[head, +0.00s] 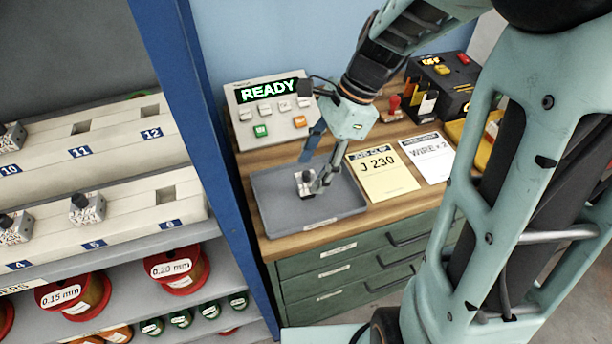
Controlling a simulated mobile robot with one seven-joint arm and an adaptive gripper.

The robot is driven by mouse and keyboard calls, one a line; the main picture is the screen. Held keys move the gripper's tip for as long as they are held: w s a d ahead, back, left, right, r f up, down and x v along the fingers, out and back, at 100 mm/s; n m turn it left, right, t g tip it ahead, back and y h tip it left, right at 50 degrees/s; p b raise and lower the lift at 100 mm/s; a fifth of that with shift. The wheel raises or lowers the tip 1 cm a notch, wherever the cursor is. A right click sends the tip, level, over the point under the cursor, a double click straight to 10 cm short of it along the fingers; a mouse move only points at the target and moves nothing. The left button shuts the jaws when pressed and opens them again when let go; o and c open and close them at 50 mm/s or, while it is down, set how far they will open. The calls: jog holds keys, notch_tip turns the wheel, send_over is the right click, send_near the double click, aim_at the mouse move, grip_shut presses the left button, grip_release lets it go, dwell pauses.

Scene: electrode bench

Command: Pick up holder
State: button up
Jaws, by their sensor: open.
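A holder (304,179), a small pale block with a dark knob and printed marks, sits in the grey tray (345,208) on the wooden bench. My gripper (318,163) comes down over the tray from the upper right. It is open, with one finger behind the holder and the other at its right side. The nearer finger overlaps the holder's right edge in the head view, and I cannot tell whether it touches. Similar holders (87,207) stand in numbered slots on the shelf at the left.
A panel reading READY (268,105) stands behind the tray. A yellow card marked J 230 (382,174) and a white card (427,156) lie to its right. A blue rack post (196,130) rises to its left. Red wire spools (177,268) sit on a lower shelf.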

aim_at(307, 180)
jog(key=x, duration=0.4)
jog(key=shift+f, duration=0.3)
jog(key=shift+c, duration=0.3)
grip_shut()
jog(key=shift+r, duration=0.2)
jog(key=shift+r+p, duration=0.85)
jog(key=s+d+r+p, duration=0.9)
jog(key=s+r+p, duration=0.1)
jog(key=r, duration=0.1)
jog(key=shift+d, duration=0.2)
